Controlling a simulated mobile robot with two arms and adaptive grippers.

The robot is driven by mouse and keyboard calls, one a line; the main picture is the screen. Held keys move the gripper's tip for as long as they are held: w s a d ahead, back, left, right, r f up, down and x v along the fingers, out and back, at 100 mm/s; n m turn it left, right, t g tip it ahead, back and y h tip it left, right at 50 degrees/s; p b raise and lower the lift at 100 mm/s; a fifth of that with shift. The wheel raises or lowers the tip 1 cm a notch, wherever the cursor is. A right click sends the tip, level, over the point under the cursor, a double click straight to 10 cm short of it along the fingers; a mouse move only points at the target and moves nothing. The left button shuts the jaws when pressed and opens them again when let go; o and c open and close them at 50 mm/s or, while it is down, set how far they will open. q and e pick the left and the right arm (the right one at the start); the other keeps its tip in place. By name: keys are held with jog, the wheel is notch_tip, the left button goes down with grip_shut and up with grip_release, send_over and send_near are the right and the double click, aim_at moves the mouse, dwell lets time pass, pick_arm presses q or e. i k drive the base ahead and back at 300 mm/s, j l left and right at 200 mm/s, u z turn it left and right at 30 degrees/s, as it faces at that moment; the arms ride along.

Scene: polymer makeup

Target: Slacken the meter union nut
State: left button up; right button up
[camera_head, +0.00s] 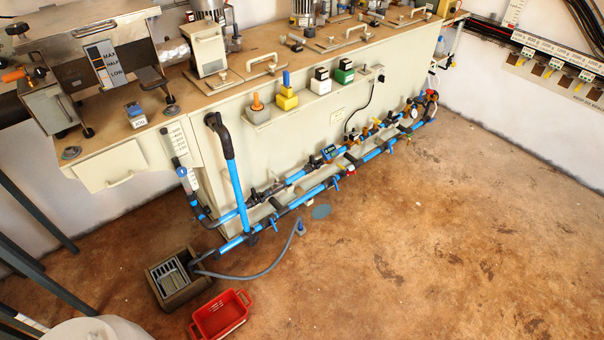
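A small blue meter with a dark display (329,152) sits on the upper blue pipe (270,193), which runs along the foot of the cream cabinet. Dark fittings show on the pipe to either side of the meter. The union nut is too small to tell apart from these fittings. Neither of my grippers is in view.
A lower blue pipe (318,190) with valves runs parallel, close to the floor. A red crate (220,315) and a drain box with a grate (172,277) stand at the lower left. A grey hose (262,274) lies on the floor. The brown floor at right is clear.

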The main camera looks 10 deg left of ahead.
aim_at(317, 164)
jog(key=l+u, duration=0.1)
jog(key=u, duration=0.3)
jog(key=i+l+u, duration=0.1)
jog(key=u, duration=0.25)
jog(key=l+u, duration=0.15)
jog(key=u, duration=0.25)
jog(key=i+l+u, duration=0.15)
jog(key=l+u, duration=0.25)
jog(key=l, duration=1.05)
jog(key=l+u, duration=0.45)
jog(key=l, duration=1)
jog(key=k+l, duration=0.1)
jog(key=l, duration=1.3)
jog(key=k+l, duration=0.15)
jog(key=l, duration=0.5)
jog(key=k, duration=0.65)
jog(key=i+j+z, duration=0.15)
jog(key=i+j, duration=0.15)
jog(key=i, duration=0.15)
jog(key=i+j+z, duration=0.1)
jog(key=i+j, duration=0.25)
jog(key=i, duration=0.05)
